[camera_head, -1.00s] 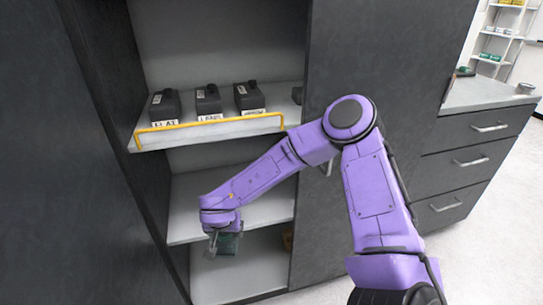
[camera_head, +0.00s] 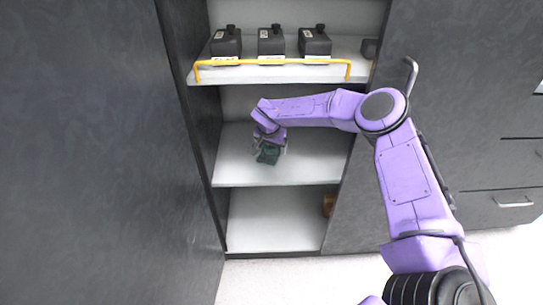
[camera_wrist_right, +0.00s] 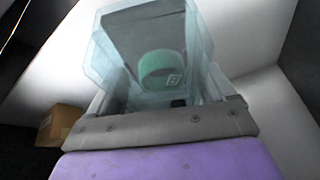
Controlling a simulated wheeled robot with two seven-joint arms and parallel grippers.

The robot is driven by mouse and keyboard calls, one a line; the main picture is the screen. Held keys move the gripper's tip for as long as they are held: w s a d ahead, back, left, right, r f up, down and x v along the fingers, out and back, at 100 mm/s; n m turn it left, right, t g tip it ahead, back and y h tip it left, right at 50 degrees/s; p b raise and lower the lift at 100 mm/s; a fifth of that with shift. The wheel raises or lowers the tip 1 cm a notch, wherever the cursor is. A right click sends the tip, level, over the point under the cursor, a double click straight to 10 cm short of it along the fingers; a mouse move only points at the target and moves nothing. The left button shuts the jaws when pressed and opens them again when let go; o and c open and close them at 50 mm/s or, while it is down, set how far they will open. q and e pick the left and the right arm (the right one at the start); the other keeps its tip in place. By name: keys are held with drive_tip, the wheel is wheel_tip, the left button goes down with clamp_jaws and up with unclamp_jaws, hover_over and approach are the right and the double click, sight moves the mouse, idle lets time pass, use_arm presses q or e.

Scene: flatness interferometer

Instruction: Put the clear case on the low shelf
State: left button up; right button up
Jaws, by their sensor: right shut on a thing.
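The clear case (camera_wrist_right: 206,45) is a see-through, bluish box with a green ring-shaped thing (camera_wrist_right: 160,68) inside. My right gripper (camera_head: 268,146) is shut on it. In the head view the case (camera_head: 267,155) looks small and dark teal, held in front of or over the middle shelf (camera_head: 310,170); I cannot tell whether it touches the shelf. Below lies the cabinet's lowest shelf (camera_head: 270,222), mostly bare. My left gripper is not in view.
Dark cabinet panels (camera_head: 110,150) flank the opening.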

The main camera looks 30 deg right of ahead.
drive_tip(key=shift+w+d, duration=0.4)
drive_tip(key=shift+w, duration=0.2)
drive_tip(key=shift+w+d, duration=0.35)
drive_tip(key=shift+w, duration=0.2)
drive_tip(key=f, duration=0.2)
drive_tip(key=f+b, duration=0.1)
drive_tip(key=f, duration=0.4)
drive_tip(key=shift+w+d+b, duration=0.15)
drive_tip(key=shift+w+b, duration=0.1)
drive_tip(key=shift+b, duration=0.1)
drive_tip(key=shift+r, duration=0.1)
